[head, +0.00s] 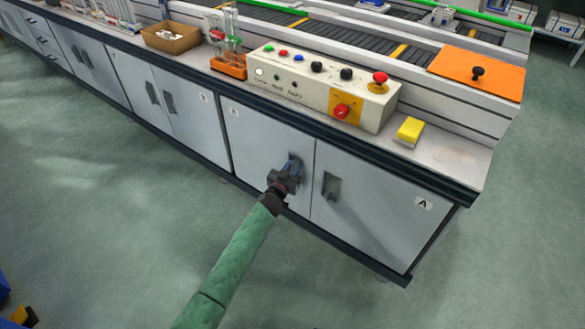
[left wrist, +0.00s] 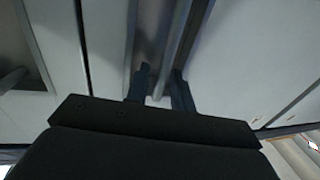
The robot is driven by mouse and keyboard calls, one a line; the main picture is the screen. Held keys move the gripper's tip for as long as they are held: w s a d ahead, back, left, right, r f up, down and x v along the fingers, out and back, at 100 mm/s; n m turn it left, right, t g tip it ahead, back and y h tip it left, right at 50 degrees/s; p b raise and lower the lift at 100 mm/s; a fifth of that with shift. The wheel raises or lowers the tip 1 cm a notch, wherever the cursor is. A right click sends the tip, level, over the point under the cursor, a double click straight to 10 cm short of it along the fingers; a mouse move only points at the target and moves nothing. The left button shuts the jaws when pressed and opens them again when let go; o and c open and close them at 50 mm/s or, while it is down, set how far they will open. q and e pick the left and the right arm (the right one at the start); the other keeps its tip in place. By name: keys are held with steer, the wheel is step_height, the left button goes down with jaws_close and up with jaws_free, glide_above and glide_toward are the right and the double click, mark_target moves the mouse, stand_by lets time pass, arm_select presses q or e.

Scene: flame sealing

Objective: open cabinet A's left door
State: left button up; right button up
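In the left wrist view, the handle bar (left wrist: 181,35) runs down between the two fingers (left wrist: 160,88). Whether both fingers press on the bar is not clear. The right door's handle (head: 331,186) is free. My right gripper is not in view.
On the bench top above stand a control box (head: 320,85) with buttons, a yellow block (head: 410,131), an orange rack (head: 229,65) with tubes and a brown box (head: 170,37). More closed cabinets (head: 135,85) continue to the left. The green floor (head: 120,200) in front is clear.

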arm_select(q)
jaws_close()
steer(key=shift+a, duration=0.1)
